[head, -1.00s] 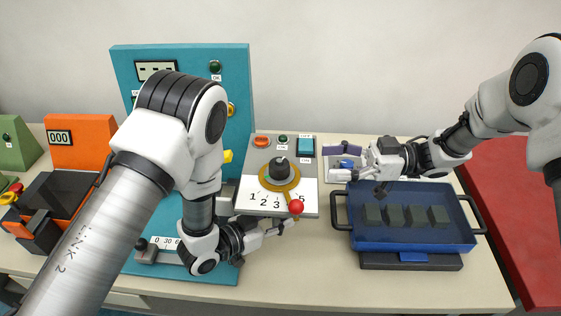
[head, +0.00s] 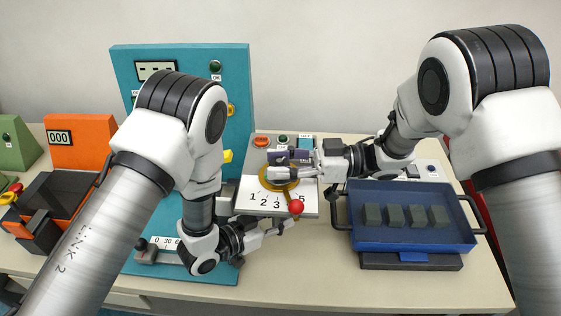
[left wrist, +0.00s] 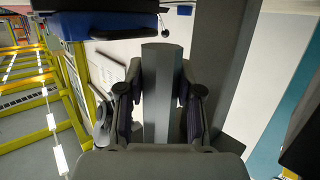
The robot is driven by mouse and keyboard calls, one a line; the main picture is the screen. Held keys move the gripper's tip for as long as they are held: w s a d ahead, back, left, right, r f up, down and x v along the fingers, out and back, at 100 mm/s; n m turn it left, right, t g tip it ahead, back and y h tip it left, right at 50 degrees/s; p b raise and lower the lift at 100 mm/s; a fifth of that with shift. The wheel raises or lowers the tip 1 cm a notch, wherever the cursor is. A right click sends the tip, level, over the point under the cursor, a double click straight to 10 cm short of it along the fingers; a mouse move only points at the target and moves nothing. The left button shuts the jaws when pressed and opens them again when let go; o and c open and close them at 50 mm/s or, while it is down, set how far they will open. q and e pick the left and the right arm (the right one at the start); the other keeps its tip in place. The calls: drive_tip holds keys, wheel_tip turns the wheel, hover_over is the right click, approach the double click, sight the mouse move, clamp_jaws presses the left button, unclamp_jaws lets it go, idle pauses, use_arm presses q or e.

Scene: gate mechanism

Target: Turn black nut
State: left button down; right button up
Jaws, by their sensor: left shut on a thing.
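The black nut on the yellow disc (head: 267,181) of the grey panel is mostly hidden behind my right gripper in the head view. My right gripper (head: 275,165) comes in from the right, with its fingers apart on the far and near sides of the nut's place. I cannot tell whether they touch the nut. My left gripper (head: 292,223) is at the panel's front edge, just below the red ball (head: 296,207). In the left wrist view, my left gripper (left wrist: 160,95) is shut on a grey bar (left wrist: 158,80).
The panel's white plate (head: 250,195) shows numbers. A teal board (head: 180,60) stands behind on the left. A blue tray (head: 400,243) with several dark blocks is at the right. Clear table (head: 310,270) lies in front of the panel.

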drive_tip(key=shift+m+t, duration=1.5)
drive_tip(key=shift+t, duration=1.1)
drive_tip(key=o, duration=1.1)
drive_tip(key=shift+o, duration=0.2)
drive_tip(key=shift+d, duration=0.1)
drive_tip(key=s+d, duration=0.1)
drive_tip(key=d, duration=1)
drive_tip(key=shift+s+d, duration=0.3)
drive_tip(key=shift+d, duration=0.1)
